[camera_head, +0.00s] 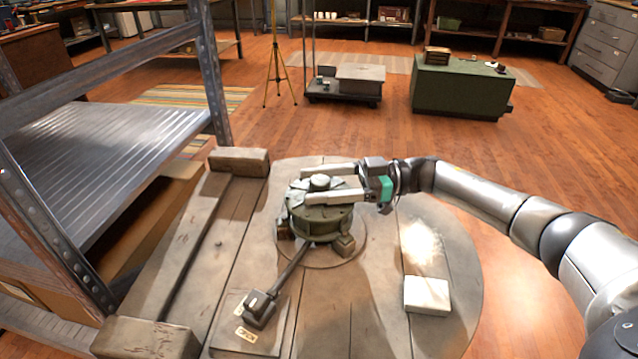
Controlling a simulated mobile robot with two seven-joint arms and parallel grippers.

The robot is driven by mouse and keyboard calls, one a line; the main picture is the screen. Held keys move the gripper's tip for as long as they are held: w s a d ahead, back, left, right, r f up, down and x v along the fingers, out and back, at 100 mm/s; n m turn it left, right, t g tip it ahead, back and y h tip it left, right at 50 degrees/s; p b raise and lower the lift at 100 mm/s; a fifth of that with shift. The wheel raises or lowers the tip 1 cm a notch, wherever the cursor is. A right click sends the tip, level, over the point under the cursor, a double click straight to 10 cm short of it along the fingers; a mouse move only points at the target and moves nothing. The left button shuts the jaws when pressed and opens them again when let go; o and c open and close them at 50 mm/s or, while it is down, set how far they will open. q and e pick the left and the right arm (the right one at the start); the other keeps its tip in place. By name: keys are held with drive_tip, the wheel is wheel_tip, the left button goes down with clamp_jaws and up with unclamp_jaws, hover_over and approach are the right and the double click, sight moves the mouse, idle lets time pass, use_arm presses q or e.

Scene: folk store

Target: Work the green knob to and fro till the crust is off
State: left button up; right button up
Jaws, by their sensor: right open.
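The green knob (322,222) is a round, dull green drum on blocky feet, standing on the wooden tabletop. Pale grey, jagged pieces that look like crust (297,184) sit on its top rim, and a small cap (319,181) rises at its centre. My right gripper (308,186) reaches in from the right. Its two pale fingers are apart, one on the far side and one on the near side of the cap; I cannot tell whether they touch it. The fingers hide part of the knob's top. My left gripper is not in view.
A lever with a dark block (259,308) runs from the knob toward the front left. A white block (426,295) lies at right by a pale powdery patch (421,243). A metal shelf (110,150) stands close at left. Wooden blocks (239,160) edge the tabletop's left side.

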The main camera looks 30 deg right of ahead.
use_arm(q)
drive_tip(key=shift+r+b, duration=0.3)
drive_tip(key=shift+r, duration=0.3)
use_arm(e)
drive_tip(key=v, duration=1.5)
drive_tip(key=shift+d, duration=0.1)
